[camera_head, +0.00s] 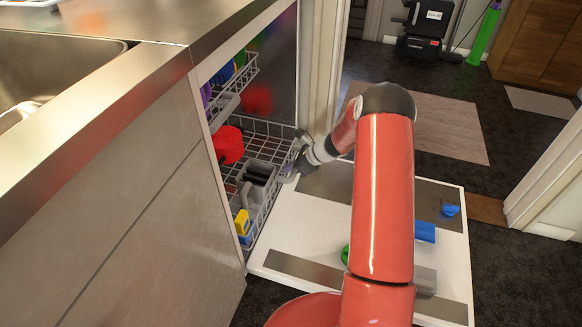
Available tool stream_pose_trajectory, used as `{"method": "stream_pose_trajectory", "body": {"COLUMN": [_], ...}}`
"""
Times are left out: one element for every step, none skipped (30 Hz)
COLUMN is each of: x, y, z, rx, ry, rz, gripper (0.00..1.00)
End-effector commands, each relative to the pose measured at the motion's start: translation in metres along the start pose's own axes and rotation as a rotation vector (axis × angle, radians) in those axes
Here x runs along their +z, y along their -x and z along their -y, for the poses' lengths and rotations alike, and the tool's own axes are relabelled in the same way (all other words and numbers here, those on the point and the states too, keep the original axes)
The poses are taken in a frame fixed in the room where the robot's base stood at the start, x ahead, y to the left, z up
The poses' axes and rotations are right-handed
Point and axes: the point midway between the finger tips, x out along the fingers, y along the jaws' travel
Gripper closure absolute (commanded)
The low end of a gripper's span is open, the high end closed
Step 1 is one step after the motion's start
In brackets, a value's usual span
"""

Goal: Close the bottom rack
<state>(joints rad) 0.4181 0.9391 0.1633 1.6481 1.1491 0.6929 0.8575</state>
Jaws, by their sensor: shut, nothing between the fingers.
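The bottom rack (277,131) is a grey wire rack low in the open dishwasher. Most of it appears to sit inside the opening, with its near edge beside the lowered door (320,215). It holds a red item (229,144), a grey basket (251,195) and a yellow and blue item (243,224). My gripper (288,175) is at the rack's outer right side, shut and empty. It looks close to or against the rack's edge; contact cannot be told. My red arm hides part of the door.
The upper rack (235,88) sits inside above, holding coloured dishes. The door lies open and flat, with blue pieces (425,232) and a green piece (345,254) on it. The counter with a sink (50,75) is at left. Dark floor and a rug (440,125) lie beyond.

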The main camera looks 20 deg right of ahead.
Motion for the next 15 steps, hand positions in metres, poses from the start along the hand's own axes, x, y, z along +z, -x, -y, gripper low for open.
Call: {"method": "stream_pose_trajectory", "body": {"x": [0.001, 0.001, 0.003, 0.004, 0.005, 0.007, 0.009, 0.012, 0.015, 0.018, 0.021, 0.026, 0.03, 0.034, 0.039], "y": [-0.001, -0.001, -0.002, -0.004, -0.005, -0.007, -0.009, -0.012, -0.015, -0.018, -0.021, -0.026, -0.029, -0.033, -0.039], "z": [0.0, 0.0, 0.0, 0.0, 0.0, 0.0, 0.0, -0.001, -0.001, -0.001, -0.001, -0.001, -0.001, -0.001, -0.001], "rx": [0.0, 0.0, 0.0, 0.0, 0.001, 0.001, 0.001, 0.002, 0.002, 0.002, 0.003, 0.003, 0.003, 0.003, 0.003], "ry": [0.001, 0.001, 0.001, 0.002, 0.002, 0.003, 0.003, 0.003, 0.002, 0.003, 0.004, 0.004, 0.004, 0.004, 0.004], "rz": [0.0, 0.0, 0.0, 0.0, 0.0, 0.0, 0.001, 0.001, 0.001, 0.001, 0.002, 0.002, 0.002, 0.002, 0.002], "gripper": [1.0, 1.0, 1.0, 1.0, 1.0, 1.0, 1.0, 1.0, 1.0, 1.0, 1.0, 1.0, 1.0, 1.0, 1.0]}}
